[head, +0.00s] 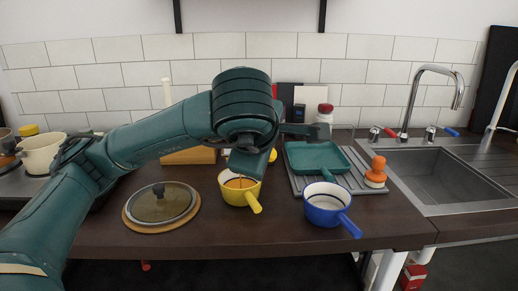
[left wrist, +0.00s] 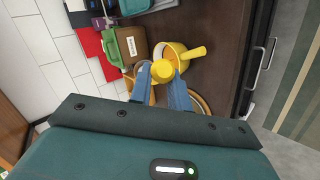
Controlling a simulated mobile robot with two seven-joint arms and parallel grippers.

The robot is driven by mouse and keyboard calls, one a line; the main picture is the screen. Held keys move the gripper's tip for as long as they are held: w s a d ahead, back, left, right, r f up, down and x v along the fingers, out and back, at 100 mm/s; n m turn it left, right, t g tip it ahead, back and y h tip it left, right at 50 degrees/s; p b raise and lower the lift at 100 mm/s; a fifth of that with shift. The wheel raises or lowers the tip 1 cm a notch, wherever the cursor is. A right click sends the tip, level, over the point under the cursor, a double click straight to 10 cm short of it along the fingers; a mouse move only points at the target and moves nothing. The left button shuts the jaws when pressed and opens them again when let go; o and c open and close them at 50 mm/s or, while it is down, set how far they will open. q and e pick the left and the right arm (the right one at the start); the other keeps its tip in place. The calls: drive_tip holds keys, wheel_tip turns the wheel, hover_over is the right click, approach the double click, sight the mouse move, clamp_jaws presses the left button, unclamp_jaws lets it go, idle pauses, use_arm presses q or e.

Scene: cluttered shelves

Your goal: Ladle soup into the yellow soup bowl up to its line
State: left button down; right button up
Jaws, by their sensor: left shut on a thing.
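The yellow soup bowl (head: 233,196) stands on the counter with its handle towards the front right. Orange-brown soup shows inside it, but I cannot make out the line. It also shows in the left wrist view (left wrist: 183,52). My left gripper (left wrist: 164,80) is shut on a yellow round-ended utensil (left wrist: 162,69), above or beside the bowl. The utensil's lower part is hidden, so I cannot tell whether it is the ladle or touches the bowl. In the head view my left wrist covers the bowl's back. My right gripper is not in view.
A blue bowl (head: 325,205) stands right of the yellow one. A lid (head: 160,204) lies at left on a round wooden board. A teal pan (head: 318,158) sits on a rack beside the sink (head: 440,178). A cream pot (head: 42,152) stands at far left.

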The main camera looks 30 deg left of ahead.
use_arm(q)
drive_tip(key=s+d+f+m+t+y+b, duration=0.1)
drive_tip(key=s+d+f+t+y+b, duration=0.1)
drive_tip(key=f, duration=0.5)
drive_tip(key=shift+d+f+m+t+y+b, duration=0.3)
drive_tip(key=shift+d+f+y+b, duration=0.1)
drive_tip(key=shift+d+b, duration=0.25)
drive_tip(key=shift+d+f, duration=0.1)
idle(1.0)
